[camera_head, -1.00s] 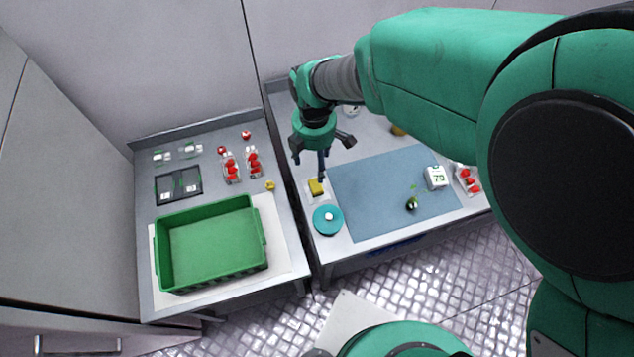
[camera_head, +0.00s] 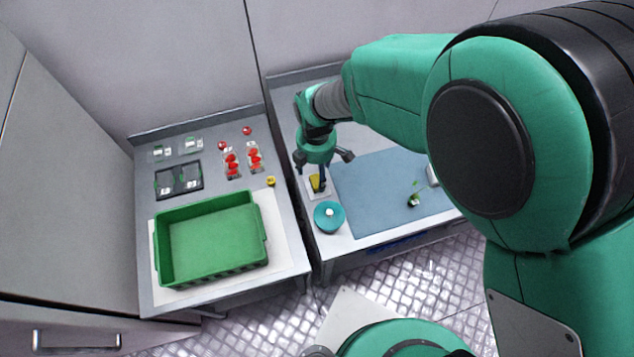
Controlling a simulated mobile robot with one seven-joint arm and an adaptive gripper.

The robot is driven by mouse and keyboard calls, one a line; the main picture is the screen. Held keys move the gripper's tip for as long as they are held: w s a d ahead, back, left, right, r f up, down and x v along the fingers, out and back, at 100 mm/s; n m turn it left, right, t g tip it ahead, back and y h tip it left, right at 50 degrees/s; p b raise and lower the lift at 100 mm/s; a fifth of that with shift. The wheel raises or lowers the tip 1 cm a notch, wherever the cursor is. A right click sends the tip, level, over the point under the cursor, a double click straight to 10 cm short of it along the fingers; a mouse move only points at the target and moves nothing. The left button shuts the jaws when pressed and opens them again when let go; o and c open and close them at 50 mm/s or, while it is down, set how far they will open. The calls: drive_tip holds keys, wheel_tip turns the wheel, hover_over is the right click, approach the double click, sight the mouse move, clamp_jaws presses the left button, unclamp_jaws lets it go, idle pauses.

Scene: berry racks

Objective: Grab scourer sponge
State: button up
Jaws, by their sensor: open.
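The scourer sponge (camera_head: 315,183) is a small yellow block with a dark part. It lies on a small white mat (camera_head: 313,195) at the left side of the right-hand table. My gripper (camera_head: 322,183) points down from above, its open fingers close over the sponge and partly hiding it. I cannot tell whether a finger touches the sponge.
A round teal lidded thing (camera_head: 328,217) stands just in front of the sponge. A blue-grey mat (camera_head: 385,195) with a small plant-like item (camera_head: 413,196) lies to the right. A green crate (camera_head: 210,240) and red berry packs (camera_head: 255,157) are on the left table.

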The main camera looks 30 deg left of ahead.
sight(317, 181)
drive_tip(key=shift+f, duration=0.15)
drive_tip(key=shift+w+f+b, duration=0.15)
drive_tip(key=shift+f+b, duration=0.2)
drive_tip(key=shift+f, duration=2.2)
drive_tip(key=shift+c, duration=0.5)
drive_tip(key=c, duration=1)
